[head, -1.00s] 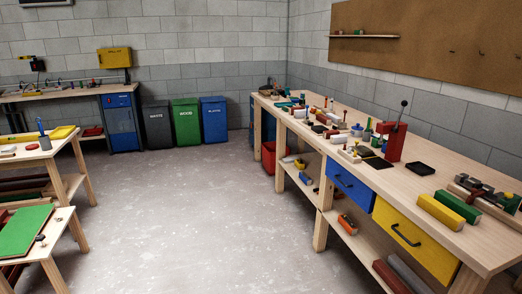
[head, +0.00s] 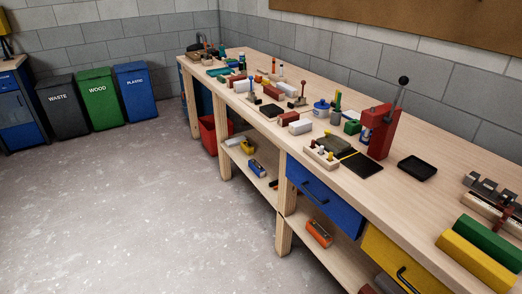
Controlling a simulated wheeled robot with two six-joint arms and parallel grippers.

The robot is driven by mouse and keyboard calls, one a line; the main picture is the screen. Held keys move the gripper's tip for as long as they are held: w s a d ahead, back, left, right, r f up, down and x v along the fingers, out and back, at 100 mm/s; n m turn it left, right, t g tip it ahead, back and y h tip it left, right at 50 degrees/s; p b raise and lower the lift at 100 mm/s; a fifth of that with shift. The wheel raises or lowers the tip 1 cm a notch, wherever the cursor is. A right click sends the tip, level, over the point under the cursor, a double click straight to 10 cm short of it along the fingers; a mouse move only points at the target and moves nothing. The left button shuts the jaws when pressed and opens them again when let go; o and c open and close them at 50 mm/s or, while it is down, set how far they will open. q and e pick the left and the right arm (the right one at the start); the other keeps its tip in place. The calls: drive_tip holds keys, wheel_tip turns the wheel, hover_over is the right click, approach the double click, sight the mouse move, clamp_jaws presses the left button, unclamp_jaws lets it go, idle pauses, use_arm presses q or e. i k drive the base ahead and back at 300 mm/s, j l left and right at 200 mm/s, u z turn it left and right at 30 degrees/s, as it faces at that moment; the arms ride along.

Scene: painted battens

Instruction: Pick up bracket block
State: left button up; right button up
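I cannot tell for certain which thing is the bracket block. Several small blocks lie on the long wooden workbench (head: 410,202) at the right of the head view. Among them are a white block (head: 300,127) beside a dark red block (head: 288,118), another white block (head: 242,86) further back, and a small green block (head: 352,127) by the red lever press (head: 376,132). A yellow batten (head: 476,262) and a green batten (head: 490,241) lie side by side at the near right. Neither of my grippers is in view.
A black tray (head: 417,168) lies on the bench. Below are a blue drawer (head: 318,196), a yellow drawer (head: 388,258) and a shelf with tools. A red bin (head: 208,136) stands under the far end. Waste, wood and plastic bins line the back wall. The floor (head: 140,215) is clear.

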sight(260, 172)
drive_tip(key=i, duration=0.5)
drive_tip(key=z, duration=0.35)
drive_tip(key=i+j+z, duration=0.2)
drive_tip(key=z, duration=0.15)
drive_tip(key=i+j+z, duration=0.1)
drive_tip(key=j+z, duration=0.25)
drive_tip(key=i+j+z, duration=0.1)
drive_tip(key=j+z, duration=0.6)
drive_tip(key=i+j, duration=0.05)
drive_tip(key=j, duration=0.05)
